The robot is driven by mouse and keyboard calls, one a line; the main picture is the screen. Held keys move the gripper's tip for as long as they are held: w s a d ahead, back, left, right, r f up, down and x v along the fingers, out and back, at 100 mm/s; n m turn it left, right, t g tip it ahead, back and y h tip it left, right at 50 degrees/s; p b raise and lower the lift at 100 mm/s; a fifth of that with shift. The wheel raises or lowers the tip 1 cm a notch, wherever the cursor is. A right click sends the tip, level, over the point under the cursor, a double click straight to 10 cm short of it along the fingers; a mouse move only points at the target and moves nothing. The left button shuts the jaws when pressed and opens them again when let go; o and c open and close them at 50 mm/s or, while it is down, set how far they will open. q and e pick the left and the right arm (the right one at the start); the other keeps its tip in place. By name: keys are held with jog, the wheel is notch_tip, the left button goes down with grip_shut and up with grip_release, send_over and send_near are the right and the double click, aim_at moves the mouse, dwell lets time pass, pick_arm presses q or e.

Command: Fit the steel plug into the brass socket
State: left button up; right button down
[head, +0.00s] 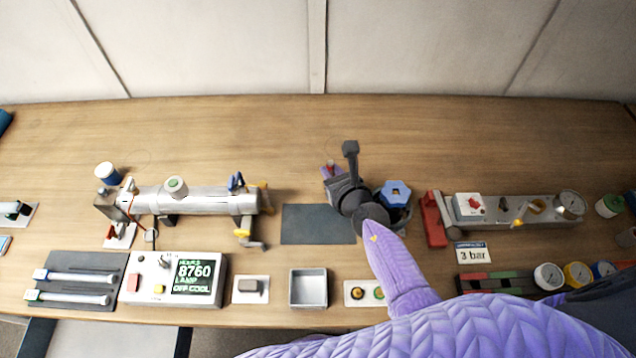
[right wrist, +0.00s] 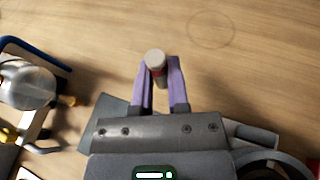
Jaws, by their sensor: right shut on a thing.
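My right gripper (head: 331,169) reaches over the back middle of the bench, its purple fingers partly hidden behind its dark body. In the right wrist view the fingers (right wrist: 159,80) are shut on a short grey cylinder with a red band (right wrist: 155,60), which looks like the steel plug. Its far end is hidden. A white plate (head: 349,301) at the front carries two small round fittings. One, brass-coloured with a dark centre (head: 357,292), may be the brass socket; I cannot tell surely. The gripper is well behind this plate. My left gripper is not in view.
A steel reactor tube (head: 210,200) lies left of the gripper; a dark mat (head: 318,225) is between. A blue knob (head: 396,192) and a grey manifold (head: 518,212) stand right. An open grey tray (head: 308,301) is at the front. The bench's back strip is clear.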

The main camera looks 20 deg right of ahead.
notch_tip(320, 180, down, 7)
jog(key=b, duration=0.4)
jog(key=shift+r, duration=0.4)
jog(key=shift+f, duration=0.15)
jog(key=c, duration=0.6)
grip_release()
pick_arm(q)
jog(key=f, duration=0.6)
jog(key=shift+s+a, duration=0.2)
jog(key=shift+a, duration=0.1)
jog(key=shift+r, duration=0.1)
